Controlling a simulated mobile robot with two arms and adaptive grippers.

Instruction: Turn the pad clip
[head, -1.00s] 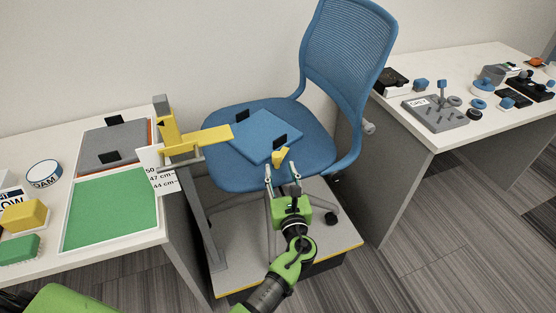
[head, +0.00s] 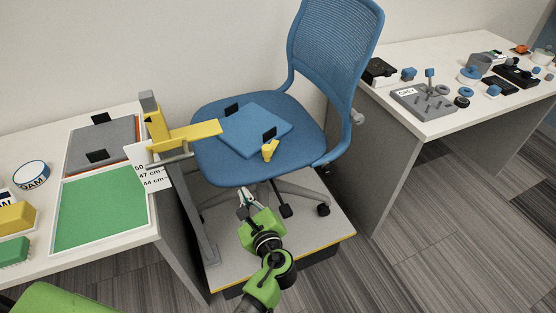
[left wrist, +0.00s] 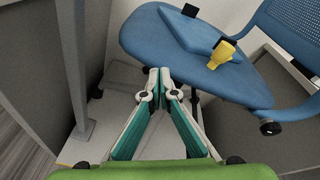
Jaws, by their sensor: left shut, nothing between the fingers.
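The blue chair (head: 210,160) stands in the middle with a flat blue pad (head: 252,128) on its seat. The pad has a black clip at its far left edge and another at its near right edge (head: 269,133). A small yellow clip piece (head: 270,150) sits at the near right one, by the seat's front edge; it also shows in the left wrist view (left wrist: 221,54). My left gripper (head: 245,197) is shut and empty, below and in front of the seat, apart from the yellow piece. In the left wrist view its fingertips (left wrist: 158,72) meet. My right gripper is not seen.
A grey post with a yellow arm (head: 190,135) stands left of the seat, its arm reaching over the seat's edge. The left table holds a green mat (head: 100,212) and a grey pad (head: 102,140). The right table (head: 440,75) carries small parts.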

